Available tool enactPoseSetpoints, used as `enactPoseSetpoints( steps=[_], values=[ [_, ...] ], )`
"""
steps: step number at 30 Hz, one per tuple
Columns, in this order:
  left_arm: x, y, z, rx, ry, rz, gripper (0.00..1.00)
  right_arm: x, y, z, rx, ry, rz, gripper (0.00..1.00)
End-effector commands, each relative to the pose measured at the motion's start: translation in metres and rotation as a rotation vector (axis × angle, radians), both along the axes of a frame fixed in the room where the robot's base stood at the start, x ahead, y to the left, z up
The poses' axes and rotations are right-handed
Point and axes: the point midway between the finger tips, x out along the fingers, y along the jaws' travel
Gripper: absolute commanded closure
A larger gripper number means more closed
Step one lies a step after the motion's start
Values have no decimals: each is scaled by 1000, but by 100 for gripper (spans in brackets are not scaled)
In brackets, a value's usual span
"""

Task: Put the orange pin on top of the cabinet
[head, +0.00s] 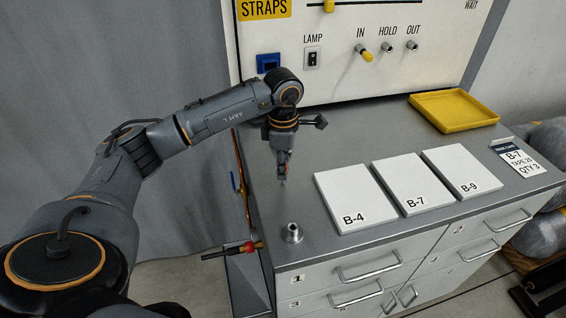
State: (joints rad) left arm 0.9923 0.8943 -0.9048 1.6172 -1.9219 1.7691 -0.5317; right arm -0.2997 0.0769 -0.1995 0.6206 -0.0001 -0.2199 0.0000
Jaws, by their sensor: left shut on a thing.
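The cabinet (330,242) has a grey metal top and pale drawers with bar handles. My left gripper (283,173) points down above the left part of the cabinet top. It is shut on a small, narrow greyish thing, too small to identify. A yellow-orange pin (366,55) sticks out of the back panel under the label IN. It is the only pin of that colour I can make out, and my left gripper is well to the left of and below it. My right gripper is not in view.
A metal fitting (292,233) stands near the cabinet's front left corner. White plates B-4 (352,197), B-7 (412,184) and B-9 (461,171) lie on the top. A yellow tray (453,111) sits at the back right. The left rear of the top is clear.

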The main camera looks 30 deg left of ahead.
Motion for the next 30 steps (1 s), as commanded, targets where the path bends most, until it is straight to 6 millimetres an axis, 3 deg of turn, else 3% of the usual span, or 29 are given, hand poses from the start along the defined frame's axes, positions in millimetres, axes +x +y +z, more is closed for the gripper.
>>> enactPoseSetpoints(
  steps=[8,9,12,24,30],
  values=[
    [0,0,-5,0,-1,0,100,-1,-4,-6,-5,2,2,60],
    [0,0,-3,0,-1,0,72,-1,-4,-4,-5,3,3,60],
    [0,0,-3,0,0,0,57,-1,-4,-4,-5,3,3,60],
    [1,0,4,-1,-3,0,57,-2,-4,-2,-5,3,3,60],
    [2,-1,40,-1,-9,-1,57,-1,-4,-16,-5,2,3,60]
  ],
)
